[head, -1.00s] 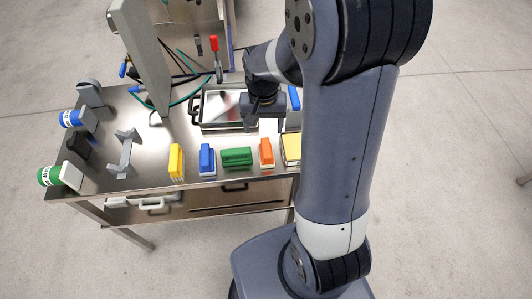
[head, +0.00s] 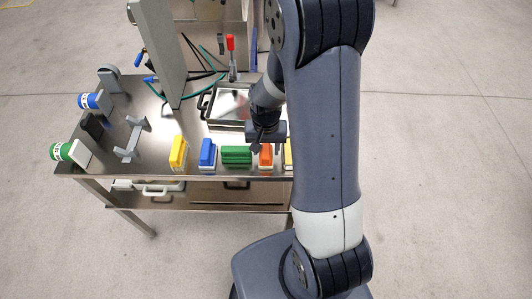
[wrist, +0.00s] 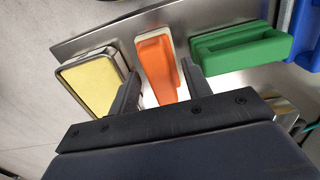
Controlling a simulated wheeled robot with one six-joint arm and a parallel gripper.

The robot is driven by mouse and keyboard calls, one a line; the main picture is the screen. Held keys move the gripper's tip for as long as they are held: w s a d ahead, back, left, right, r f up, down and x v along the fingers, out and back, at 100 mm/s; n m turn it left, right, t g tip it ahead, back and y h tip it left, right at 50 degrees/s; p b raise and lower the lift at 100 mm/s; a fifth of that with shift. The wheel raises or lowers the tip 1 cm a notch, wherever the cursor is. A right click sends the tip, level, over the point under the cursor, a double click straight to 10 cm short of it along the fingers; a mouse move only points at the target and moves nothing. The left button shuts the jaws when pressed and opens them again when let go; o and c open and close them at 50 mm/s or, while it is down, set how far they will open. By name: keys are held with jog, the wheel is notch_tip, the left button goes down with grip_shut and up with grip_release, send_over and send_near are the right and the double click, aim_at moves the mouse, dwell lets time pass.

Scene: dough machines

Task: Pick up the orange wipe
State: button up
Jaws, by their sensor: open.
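The orange wipe (head: 265,155) stands near the front edge of the steel table, between the green block and a yellow-topped item. In the wrist view the orange wipe (wrist: 158,68) has a pale base and lies between and ahead of my fingers. My gripper (wrist: 160,85) is open, one finger on each side of the wipe's near end. No contact shows; the height above the wipe cannot be told. In the head view my gripper (head: 262,146) is just behind and above the wipe, partly hidden by my arm.
The green block (wrist: 240,47) is close on the right in the wrist view, and the yellow-topped item (wrist: 90,82) is close on the left. Blue (head: 207,153) and yellow (head: 178,152) blocks stand farther left along the table (head: 150,165). A metal tray (head: 228,104) lies behind.

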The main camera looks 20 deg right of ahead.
aim_at(266, 148)
jog(key=shift+f, duration=1.6)
jog(key=c, duration=0.6)
jog(key=shift+w, duration=0.1)
jog(key=shift+c, duration=0.3)
notch_tip(266, 148, up, 10)
jog(key=shift+r, duration=0.1)
jog(key=o, duration=0.4)
jog(key=shift+c, duration=1.4)
